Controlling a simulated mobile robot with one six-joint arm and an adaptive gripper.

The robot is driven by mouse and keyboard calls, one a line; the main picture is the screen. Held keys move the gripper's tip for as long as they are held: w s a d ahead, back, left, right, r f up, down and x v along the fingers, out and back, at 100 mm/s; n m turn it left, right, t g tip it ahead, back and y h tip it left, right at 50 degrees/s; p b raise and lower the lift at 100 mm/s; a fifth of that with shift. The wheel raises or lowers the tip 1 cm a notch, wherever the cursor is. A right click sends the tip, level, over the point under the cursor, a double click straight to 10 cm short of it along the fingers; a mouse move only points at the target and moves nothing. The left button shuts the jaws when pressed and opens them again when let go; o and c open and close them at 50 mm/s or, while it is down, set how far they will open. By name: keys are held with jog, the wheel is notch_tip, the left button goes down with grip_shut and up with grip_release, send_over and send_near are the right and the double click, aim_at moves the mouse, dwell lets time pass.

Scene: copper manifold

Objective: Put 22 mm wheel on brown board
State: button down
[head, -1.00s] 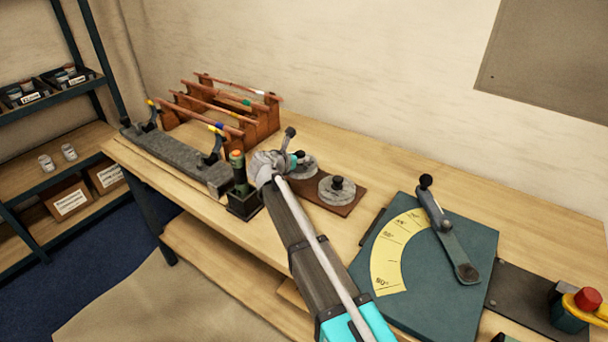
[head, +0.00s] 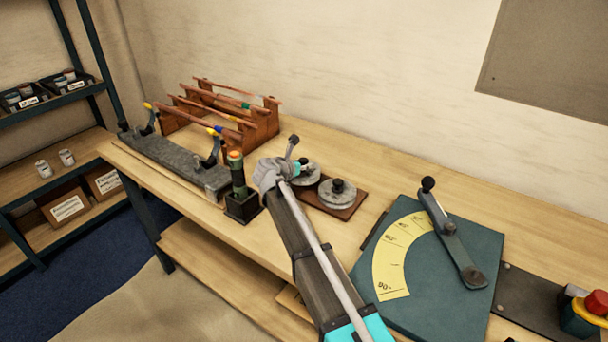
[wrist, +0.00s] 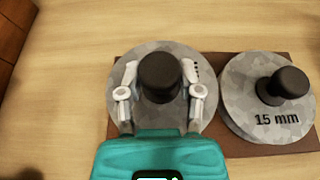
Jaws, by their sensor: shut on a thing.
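A grey speckled wheel with a black knob (wrist: 158,76) is over the left end of the brown board (wrist: 262,146). My gripper (wrist: 160,84) has a finger on each side of the knob and is shut on it. Several dark dots show on this wheel, but no size label is readable. I cannot tell whether the wheel rests on the board or is just above it. In the head view, this wheel (head: 309,176) is partly hidden behind my gripper (head: 302,169). A second grey wheel, marked 15 mm (wrist: 277,119), lies on the board's right part.
A teal bending plate (head: 440,285) with a yellow angle scale and lever stands to the right. A dark block holding an upright green and orange piece (head: 238,180) is close on the left. Wooden racks with copper pipes (head: 255,125) stand behind. The table behind the board is clear.

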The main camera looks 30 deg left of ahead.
jog(key=shift+f+b, duration=0.95)
jog(key=shift+f, duration=0.3)
jog(key=shift+f, duration=0.1)
jog(key=shift+c, duration=1.3)
grip_release()
jog(key=shift+r, duration=0.2)
jog(key=shift+s+r, duration=0.1)
jog(key=shift+s, duration=0.15)
jog(key=p+v, duration=0.4)
jog(key=v, duration=0.7)
jog(key=shift+s+p, duration=0.3)
jog(key=shift+p, duration=0.05)
